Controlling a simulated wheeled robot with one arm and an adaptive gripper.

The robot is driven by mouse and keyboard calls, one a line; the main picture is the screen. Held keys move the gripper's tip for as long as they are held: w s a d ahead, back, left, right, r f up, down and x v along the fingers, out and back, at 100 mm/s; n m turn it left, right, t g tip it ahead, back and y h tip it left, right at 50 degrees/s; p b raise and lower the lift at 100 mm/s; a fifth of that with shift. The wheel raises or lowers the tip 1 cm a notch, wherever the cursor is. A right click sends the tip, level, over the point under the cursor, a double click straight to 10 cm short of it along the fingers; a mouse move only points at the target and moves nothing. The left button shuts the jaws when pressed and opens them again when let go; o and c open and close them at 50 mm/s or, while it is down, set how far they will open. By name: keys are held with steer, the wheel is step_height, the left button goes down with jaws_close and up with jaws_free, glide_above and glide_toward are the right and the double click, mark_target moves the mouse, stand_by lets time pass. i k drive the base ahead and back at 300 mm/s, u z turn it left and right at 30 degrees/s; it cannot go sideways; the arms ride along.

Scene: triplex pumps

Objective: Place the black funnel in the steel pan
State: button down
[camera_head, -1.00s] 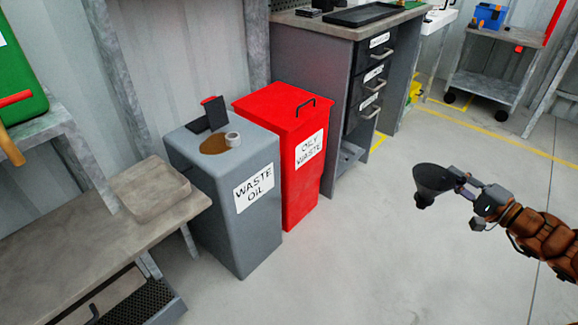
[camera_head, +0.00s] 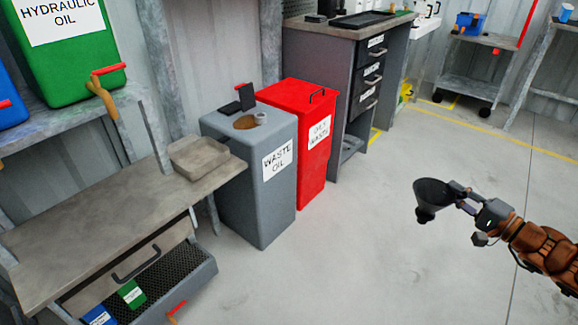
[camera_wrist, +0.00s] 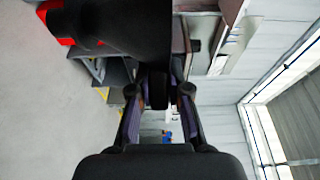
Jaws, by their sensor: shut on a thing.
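The black funnel (camera_head: 432,196) is held in the air over the open floor at the right of the head view, wide mouth up. My gripper (camera_head: 461,194) is shut on its side. In the wrist view, the fingers of my gripper (camera_wrist: 158,95) close on a dark part, and the funnel (camera_wrist: 125,25) fills the upper middle. The steel pan (camera_head: 200,172) looks like a shallow grey square tray on the right end of the left workbench. It is well left of the funnel, apart from it, and no content shows in it.
The workbench (camera_head: 85,222) has an open drawer (camera_head: 190,282) with blue and green items below. A grey waste oil bin (camera_head: 245,195) and a red oily waste bin (camera_head: 310,165) stand beside the bench. A drawer cabinet (camera_head: 345,60) is behind. The floor between is clear.

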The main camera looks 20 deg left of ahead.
mark_target(200, 161)
steer(key=z, duration=1.25)
steer(key=k, duration=0.1)
steer(key=u, duration=3.15)
